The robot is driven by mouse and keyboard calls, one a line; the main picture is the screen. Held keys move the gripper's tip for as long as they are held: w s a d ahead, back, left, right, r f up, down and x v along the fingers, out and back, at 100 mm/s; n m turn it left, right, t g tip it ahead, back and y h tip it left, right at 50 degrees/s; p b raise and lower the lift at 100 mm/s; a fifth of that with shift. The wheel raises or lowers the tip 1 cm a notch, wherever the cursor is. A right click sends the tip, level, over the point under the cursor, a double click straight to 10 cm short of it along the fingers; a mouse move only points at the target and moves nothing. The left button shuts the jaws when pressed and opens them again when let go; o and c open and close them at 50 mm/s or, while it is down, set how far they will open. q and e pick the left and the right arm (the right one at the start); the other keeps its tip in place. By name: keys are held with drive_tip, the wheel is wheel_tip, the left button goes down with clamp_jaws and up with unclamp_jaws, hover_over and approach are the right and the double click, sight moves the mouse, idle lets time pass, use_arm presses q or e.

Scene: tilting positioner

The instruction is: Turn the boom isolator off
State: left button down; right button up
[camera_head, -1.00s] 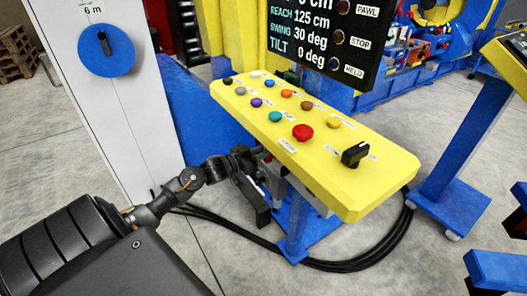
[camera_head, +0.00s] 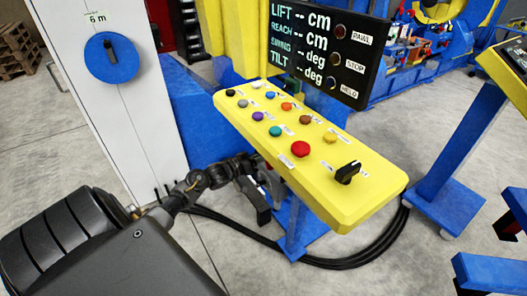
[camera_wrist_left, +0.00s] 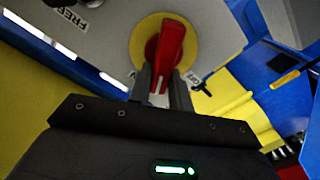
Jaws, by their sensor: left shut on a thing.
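The boom isolator shows in the left wrist view as a red lever (camera_wrist_left: 171,45) on a round yellow plate (camera_wrist_left: 139,40). The lever stands nearly upright in the picture, leaning slightly right. My left gripper (camera_wrist_left: 162,85) is shut on the lower end of the red lever. In the head view my left gripper (camera_head: 255,190) is low beside the yellow push-button console (camera_head: 330,195), and the isolator cannot be made out. My right gripper is not in view.
The console carries several coloured buttons and a black rotary knob (camera_head: 347,172). The display (camera_head: 318,48) behind it shows dashes for LIFT, REACH, SWING and TILT. A white cabinet with a blue dial (camera_head: 98,68) stands left. Black cables (camera_head: 340,265) lie on the floor.

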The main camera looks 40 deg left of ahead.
use_arm(q)
drive_tip(key=shift+w+a+f+n+p, duration=0.2)
drive_tip(key=shift+n+p, duration=0.75)
drive_tip(key=shift+n, duration=1.05)
drive_tip(key=shift+s+a+f+n+p, duration=0.25)
drive_tip(key=shift+n+p, duration=0.75)
drive_tip(key=shift+n, duration=1)
drive_tip(key=shift+w+a+f+n+p, duration=0.1)
drive_tip(key=shift+w+f+n+p, duration=0.2)
drive_tip(key=shift+n+p, duration=1.2)
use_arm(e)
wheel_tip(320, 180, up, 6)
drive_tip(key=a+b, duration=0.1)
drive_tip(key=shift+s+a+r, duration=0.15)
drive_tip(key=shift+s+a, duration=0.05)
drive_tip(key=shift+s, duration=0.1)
use_arm(q)
drive_tip(key=shift+n, duration=0.6)
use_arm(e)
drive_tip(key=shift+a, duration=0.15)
use_arm(q)
drive_tip(key=c, duration=1.3)
unclamp_jaws()
drive_tip(key=shift+f, duration=0.1)
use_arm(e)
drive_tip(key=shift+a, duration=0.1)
use_arm(q)
drive_tip(key=shift+s, duration=0.2)
